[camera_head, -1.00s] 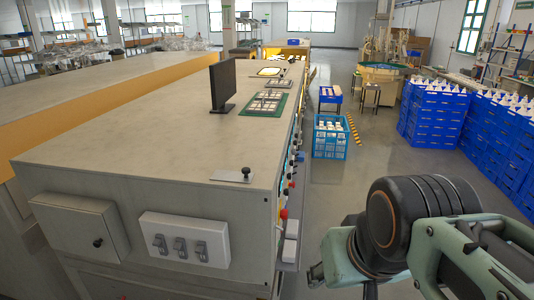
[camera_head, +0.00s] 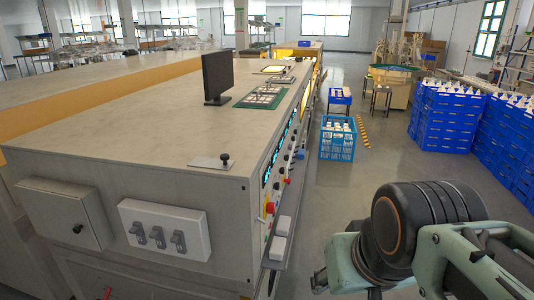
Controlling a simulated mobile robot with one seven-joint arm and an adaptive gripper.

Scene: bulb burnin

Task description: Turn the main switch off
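No part in view is labelled as the main switch. A grey box with a black round knob (camera_head: 77,229) is on the near end face of the long bench (camera_head: 120,150). Beside it, a white panel (camera_head: 165,229) carries three grey levers. A small black knob on a metal plate (camera_head: 224,160) stands on the bench top near its front right corner. A red knob (camera_head: 269,208) sits on a yellow part at the near end of the bench's right side. My arm shows at the lower right, apart from all of these. My gripper's fingers are not visible.
A black monitor (camera_head: 217,79) and a green board (camera_head: 262,97) are on the bench top. Lit blue displays (camera_head: 277,153) line its right side. A blue crate (camera_head: 338,140) stands on the floor, with stacked blue crates (camera_head: 447,116) further right.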

